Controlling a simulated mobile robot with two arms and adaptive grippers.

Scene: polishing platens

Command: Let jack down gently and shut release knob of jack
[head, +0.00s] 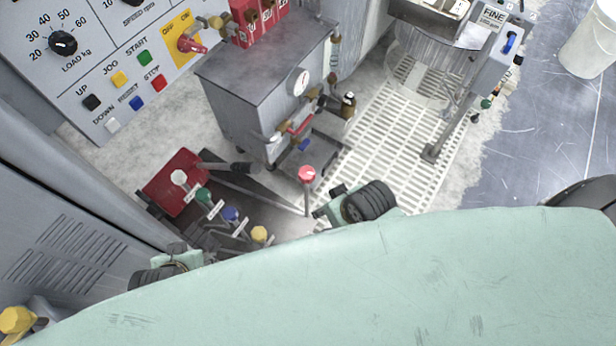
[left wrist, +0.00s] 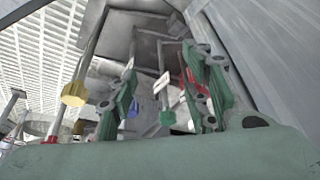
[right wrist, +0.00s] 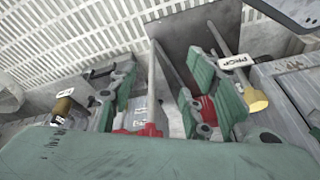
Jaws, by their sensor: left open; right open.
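The red jack body (head: 168,182) sits low at left in the head view, with a dark handle (head: 235,168) beside it. A row of levers stands by it, with white (head: 179,177), green (head: 203,195), blue (head: 231,214) and yellow (head: 259,233) knobs. A red-knobbed rod (head: 307,174) stands apart to the right. I cannot tell which is the release knob. My right gripper (right wrist: 165,95) is open; the red knob (right wrist: 150,130) shows between its fingers. My left gripper (left wrist: 160,95) is open; the green knob (left wrist: 167,117) shows between its fingers. Neither visibly holds anything.
A grey cabinet (head: 265,70) with gauge and valves stands behind. A control panel (head: 100,70) is at upper left. White slatted grating (head: 390,140) covers the floor at right. A machine with a FINE label (head: 493,16) and a white bucket (head: 590,45) are farther right.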

